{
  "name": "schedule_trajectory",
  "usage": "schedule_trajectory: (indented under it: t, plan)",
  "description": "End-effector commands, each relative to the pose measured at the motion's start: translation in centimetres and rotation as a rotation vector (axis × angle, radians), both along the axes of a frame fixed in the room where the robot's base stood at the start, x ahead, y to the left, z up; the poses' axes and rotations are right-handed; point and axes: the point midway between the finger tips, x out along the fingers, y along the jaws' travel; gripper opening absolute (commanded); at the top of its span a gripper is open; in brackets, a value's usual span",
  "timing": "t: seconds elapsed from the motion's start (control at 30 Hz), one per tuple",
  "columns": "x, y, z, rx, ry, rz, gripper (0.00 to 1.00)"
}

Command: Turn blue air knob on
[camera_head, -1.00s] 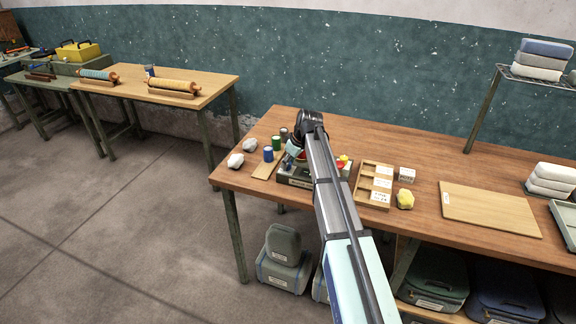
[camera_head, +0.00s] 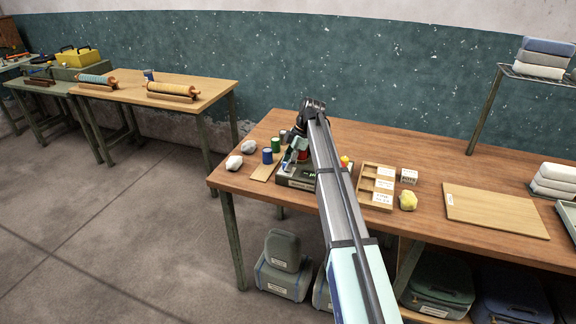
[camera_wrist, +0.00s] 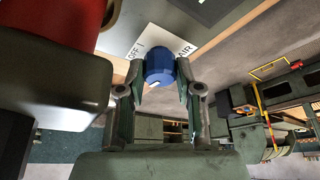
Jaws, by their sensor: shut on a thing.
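The blue air knob (camera_wrist: 160,68) sits between the two fingertips of my gripper (camera_wrist: 158,82) in the wrist view. Both fingers are closed against its sides. A white label (camera_wrist: 160,35) behind it reads "OFF I" and "AIR". A small white mark shows on the knob's lower face. In the head view, my gripper (camera_head: 292,158) is at the dark control box (camera_head: 300,182) on the wooden bench. My arm hides part of that box, and I cannot make out the blue knob there.
A large red rounded part (camera_wrist: 60,25) is close by at the upper left of the wrist view. On the bench (camera_head: 400,140), blue and green spools (camera_head: 267,155) and pale lumps (camera_head: 234,162) stand left of the box. A compartment tray (camera_head: 376,186) stands to the right.

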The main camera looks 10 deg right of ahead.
Motion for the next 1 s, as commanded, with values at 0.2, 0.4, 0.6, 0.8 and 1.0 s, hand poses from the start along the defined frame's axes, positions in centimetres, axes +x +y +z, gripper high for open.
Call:
schedule_trajectory:
  t: [0.2, 0.4, 0.6, 0.8, 1.0]
  plan:
    - [0.09, -0.02, -0.17, -0.002, 0.002, 0.112, 0.00]
    - [0.03, -0.02, -0.15, -0.003, 0.003, 0.163, 0.00]
    - [-0.02, -0.01, -0.13, -0.003, 0.002, 0.176, 0.00]
    - [-0.03, 0.00, -0.13, -0.002, 0.002, 0.176, 0.00]
    - [-0.01, 0.00, -0.11, -0.002, 0.001, 0.176, 0.59]
